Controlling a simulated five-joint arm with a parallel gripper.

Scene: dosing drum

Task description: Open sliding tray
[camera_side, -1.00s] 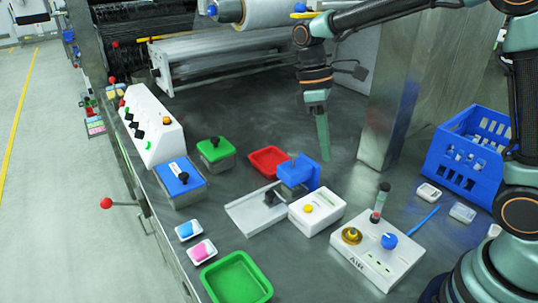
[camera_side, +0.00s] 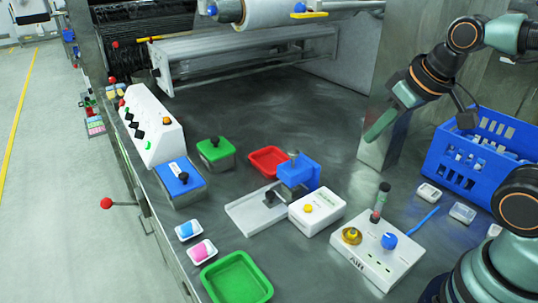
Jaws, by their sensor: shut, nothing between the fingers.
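A flat, pale metal tray (camera_side: 252,213) with low raised edges lies on the dark bench near the middle. A blue block (camera_side: 302,175) stands at its right end, and a dark knob-like part (camera_side: 271,198) sits between them. A white box with a yellow button (camera_side: 317,211) is just to the right of the tray. How the tray connects to the block is too small to tell. My gripper (camera_side: 378,126), with green fingers, is shut and empty. It hangs above and to the right of the blue block, in front of the metal column, well apart from the tray.
A red tray (camera_side: 268,159) lies behind the blue block. A green-lidded box (camera_side: 215,150) and a blue-lidded box (camera_side: 180,180) stand left. A green tray (camera_side: 237,280) is in front. A control box (camera_side: 376,258) and blue crate (camera_side: 476,165) stand right. Bare bench lies behind.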

